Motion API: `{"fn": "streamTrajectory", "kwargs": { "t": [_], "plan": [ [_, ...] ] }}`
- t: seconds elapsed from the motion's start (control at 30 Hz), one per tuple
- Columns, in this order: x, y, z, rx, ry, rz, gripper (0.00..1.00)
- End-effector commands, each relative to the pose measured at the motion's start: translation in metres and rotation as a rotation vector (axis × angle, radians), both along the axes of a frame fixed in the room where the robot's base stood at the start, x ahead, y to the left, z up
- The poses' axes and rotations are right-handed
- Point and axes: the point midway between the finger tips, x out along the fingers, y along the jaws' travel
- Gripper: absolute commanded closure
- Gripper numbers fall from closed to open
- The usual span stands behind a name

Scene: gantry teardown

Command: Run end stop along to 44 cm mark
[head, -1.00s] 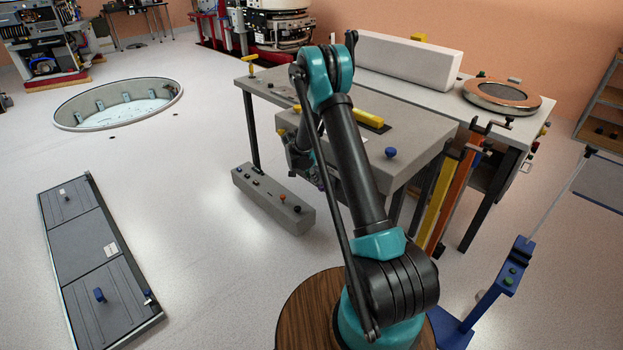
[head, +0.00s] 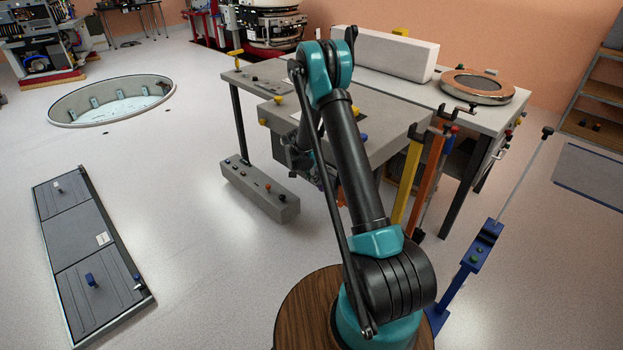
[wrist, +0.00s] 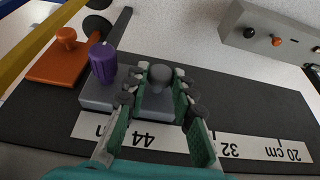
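In the wrist view, the end stop is a grey block (wrist: 98,100) on a dark rail surface, with a purple knob (wrist: 103,62) at its left and a grey round knob (wrist: 160,74) at its right. My gripper (wrist: 160,88) has a finger on each side of the grey knob, and the pads look closed against it. A white scale strip (wrist: 238,146) runs along the near side, reading upside down, with 20 cm at right, then 32, then 44. The block lies beside the 44 figure.
An orange block with a knob (wrist: 66,58) lies left of the end stop. A grey control box (wrist: 268,36) is beyond the rail. In the head view, the grey table (head: 395,118) stands ahead, and a blue stand (head: 478,255) is on the floor at right.

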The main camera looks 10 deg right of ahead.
Motion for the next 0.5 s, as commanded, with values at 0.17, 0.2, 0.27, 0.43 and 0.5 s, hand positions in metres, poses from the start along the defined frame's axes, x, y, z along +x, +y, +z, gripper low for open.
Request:
{"fn": "streamTrajectory", "kwargs": {
  "t": [0.17,0.2,0.27,0.43,0.5],
  "plan": [
    [-0.0042,-0.0030,-0.0004,-0.003,0.009,-0.006,0.56],
    [-0.0039,-0.0028,-0.0004,-0.003,0.008,-0.006,0.55],
    [-0.0036,-0.0025,-0.0004,-0.003,0.007,-0.005,0.55],
    [-0.0030,-0.0020,-0.0002,-0.002,0.007,-0.005,0.55],
    [-0.0031,-0.0013,0.0014,-0.002,0.006,-0.004,0.55]
  ]
}}
